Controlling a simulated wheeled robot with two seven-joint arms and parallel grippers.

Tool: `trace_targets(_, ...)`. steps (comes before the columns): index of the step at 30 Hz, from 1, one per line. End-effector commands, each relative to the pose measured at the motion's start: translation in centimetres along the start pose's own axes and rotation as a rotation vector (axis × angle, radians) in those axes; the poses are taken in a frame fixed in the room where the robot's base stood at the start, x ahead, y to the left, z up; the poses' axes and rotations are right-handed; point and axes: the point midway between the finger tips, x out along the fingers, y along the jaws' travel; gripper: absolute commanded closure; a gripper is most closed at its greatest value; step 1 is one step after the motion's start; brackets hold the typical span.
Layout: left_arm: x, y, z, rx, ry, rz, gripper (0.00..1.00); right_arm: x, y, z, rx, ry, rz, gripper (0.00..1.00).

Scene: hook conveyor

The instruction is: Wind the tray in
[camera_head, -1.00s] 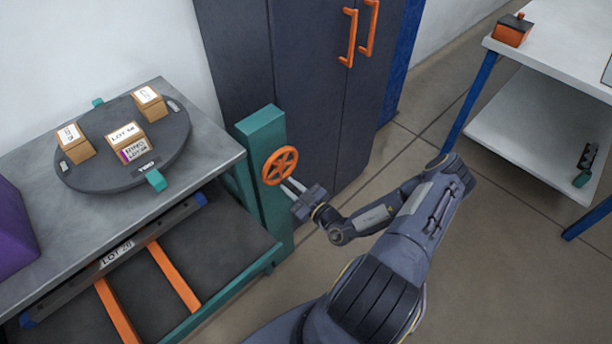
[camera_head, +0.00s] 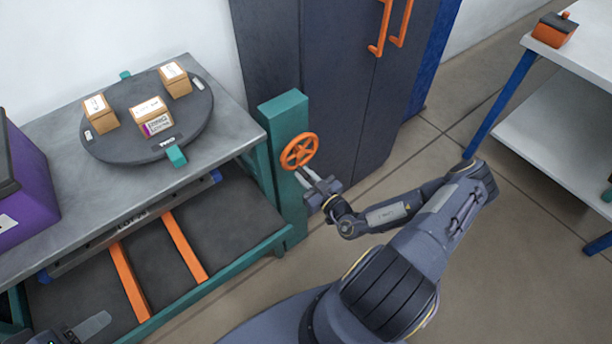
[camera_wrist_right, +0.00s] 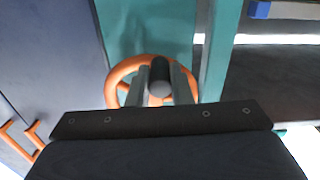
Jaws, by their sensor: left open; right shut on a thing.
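An orange hand wheel (camera_head: 299,152) is mounted on a teal post (camera_head: 283,118) at the right end of the bench. My right gripper (camera_head: 306,175) is at the wheel's lower edge. In the right wrist view its fingers (camera_wrist_right: 160,85) are shut on the wheel's dark handle knob (camera_wrist_right: 160,70), with the orange rim (camera_wrist_right: 117,75) behind. The tray (camera_head: 92,247), a dark bar-fronted piece with a LOT label and blue ends, sits just under the bench's front edge, over orange rails (camera_head: 185,245). Most of it is hidden. My left gripper (camera_head: 90,328) is open and partly in view at the bottom left.
A dark turntable (camera_head: 130,140) with small labelled boxes (camera_head: 152,113) stands on the grey bench (camera_head: 215,148). A purple bin (camera_head: 30,185) is at the left. A dark cabinet (camera_head: 345,80) stands behind the wheel. A white table (camera_head: 585,65) is at the right, with open floor between.

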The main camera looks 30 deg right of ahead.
Motion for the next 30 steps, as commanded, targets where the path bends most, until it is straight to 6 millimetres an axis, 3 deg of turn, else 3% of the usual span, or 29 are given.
trace_targets(1, 0.0, 0.0, 0.0, 0.000, 0.000, 0.000, 0.49, -0.1, -0.1, 0.2, 0.001, -0.006, -0.002, 0.77)
trace_targets(5, 0.0, 0.0, 0.0, 0.000, 0.000, 0.000, 0.49, -0.1, -0.1, 0.1, 0.000, -0.004, -0.001, 0.60)
trace_targets(15, 0.1, 0.0, 0.0, 0.000, 0.000, 0.000, 0.49, -0.4, 0.0, 0.1, -0.001, -0.003, 0.000, 0.59)
trace_targets(30, 0.9, -0.4, 0.4, 0.000, 0.000, 0.000, 0.49, -7.4, 0.0, 0.1, 0.000, -0.004, 0.001, 0.59)
